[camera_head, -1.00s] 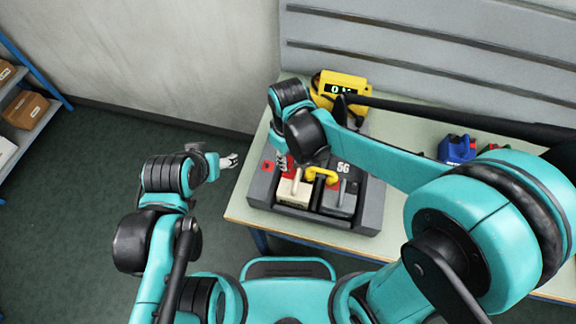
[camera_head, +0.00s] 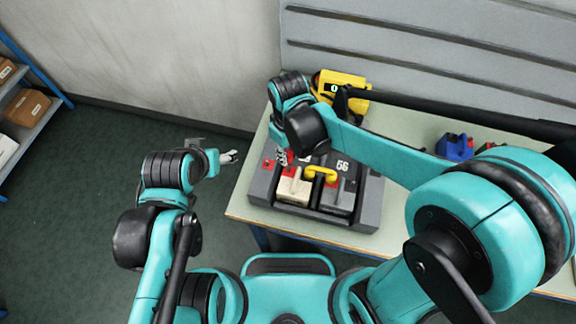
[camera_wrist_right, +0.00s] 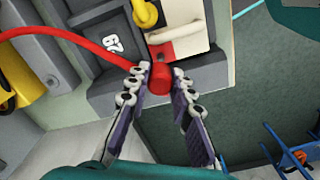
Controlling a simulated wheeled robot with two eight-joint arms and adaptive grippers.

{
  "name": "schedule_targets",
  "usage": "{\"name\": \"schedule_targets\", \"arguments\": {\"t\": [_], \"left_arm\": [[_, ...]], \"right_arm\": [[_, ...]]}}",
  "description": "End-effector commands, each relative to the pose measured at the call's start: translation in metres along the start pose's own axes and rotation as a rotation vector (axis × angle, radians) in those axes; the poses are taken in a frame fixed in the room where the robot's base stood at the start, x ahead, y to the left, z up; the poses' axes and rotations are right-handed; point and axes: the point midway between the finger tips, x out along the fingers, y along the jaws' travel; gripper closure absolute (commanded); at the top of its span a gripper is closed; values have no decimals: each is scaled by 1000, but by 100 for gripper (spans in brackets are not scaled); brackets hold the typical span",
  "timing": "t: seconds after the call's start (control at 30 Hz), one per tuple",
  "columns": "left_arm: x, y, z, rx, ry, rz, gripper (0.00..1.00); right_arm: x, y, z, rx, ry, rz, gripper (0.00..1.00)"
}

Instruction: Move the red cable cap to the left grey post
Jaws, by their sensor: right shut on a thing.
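The red cable cap (camera_wrist_right: 158,80) is between the fingertips of my right gripper (camera_wrist_right: 160,82) in the right wrist view, and the gripper is shut on it. A red cable runs from the cap to the left edge of that view. In the head view my right gripper (camera_head: 281,157) is over the left side of the dark tray (camera_head: 366,205), and the cap cannot be made out there. I cannot clearly pick out the left grey post. My left gripper (camera_head: 229,157) is out over the floor, left of the table; its finger opening is too small to judge.
A cream block (camera_head: 292,190) and a grey block (camera_head: 338,197) sit in the tray, with a yellow handle (camera_head: 321,173) between them. A yellow meter (camera_head: 343,84) stands behind. A blue object (camera_head: 455,147) lies to the right on the pale table (camera_head: 400,131).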

Motion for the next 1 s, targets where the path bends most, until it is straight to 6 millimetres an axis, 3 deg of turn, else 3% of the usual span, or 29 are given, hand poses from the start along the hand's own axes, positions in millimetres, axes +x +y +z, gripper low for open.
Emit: {"name": "schedule_targets", "arguments": {"t": [1.0], "left_arm": [[8,0,6,0,0,0,33]], "right_arm": [[0,149,-76,2,0,0,100]]}}
